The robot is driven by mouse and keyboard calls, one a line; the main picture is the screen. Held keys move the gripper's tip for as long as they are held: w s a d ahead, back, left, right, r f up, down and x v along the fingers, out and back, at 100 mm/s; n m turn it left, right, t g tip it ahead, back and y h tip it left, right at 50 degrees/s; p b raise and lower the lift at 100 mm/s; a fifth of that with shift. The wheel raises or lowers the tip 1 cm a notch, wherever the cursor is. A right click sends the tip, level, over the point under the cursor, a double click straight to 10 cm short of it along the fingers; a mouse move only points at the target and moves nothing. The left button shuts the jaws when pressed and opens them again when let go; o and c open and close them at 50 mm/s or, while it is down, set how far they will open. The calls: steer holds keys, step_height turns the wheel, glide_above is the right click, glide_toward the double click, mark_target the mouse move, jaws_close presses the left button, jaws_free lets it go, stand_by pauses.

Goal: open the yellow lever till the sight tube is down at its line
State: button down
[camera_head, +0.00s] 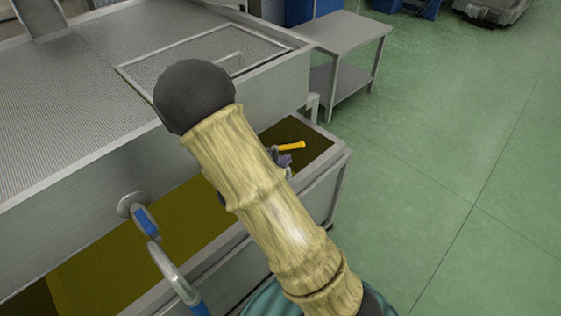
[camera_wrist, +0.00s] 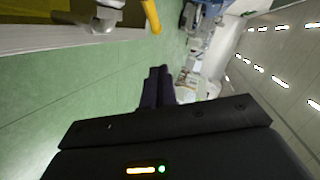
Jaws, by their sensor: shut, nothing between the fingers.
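The yellow lever (camera_head: 291,146) juts to the right over the corner of the lower tank in the head view. In the wrist view the yellow lever (camera_wrist: 151,14) hangs at the top edge, beside a metal valve fitting (camera_wrist: 106,14). My gripper (camera_wrist: 158,70) is shut and empty, its dark fingers just below the lever's end in the picture, with a gap between. In the head view a small dark purple part just under the lever looks like my fingertips; my arm hides most of that spot. I cannot make out the sight tube or its line in either view.
A steel tank with a perforated top (camera_head: 75,100) stands at the left, above a lower tank holding yellow-green liquid (camera_head: 185,215). A valve with a blue handle (camera_head: 146,221) is on its front. A steel table (camera_head: 345,33) stands behind. Green floor (camera_head: 440,170) is clear at right.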

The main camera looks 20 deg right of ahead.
mark_target(300, 146)
steer(key=w+d+f, duration=0.1)
steer(key=w+d, duration=0.1)
steer(key=w+d+f, duration=0.1)
steer(key=w, duration=0.1)
steer(key=w+d+f, duration=0.2)
steer(key=shift+w+d+f, duration=0.1)
steer(key=shift+w+d, duration=0.25)
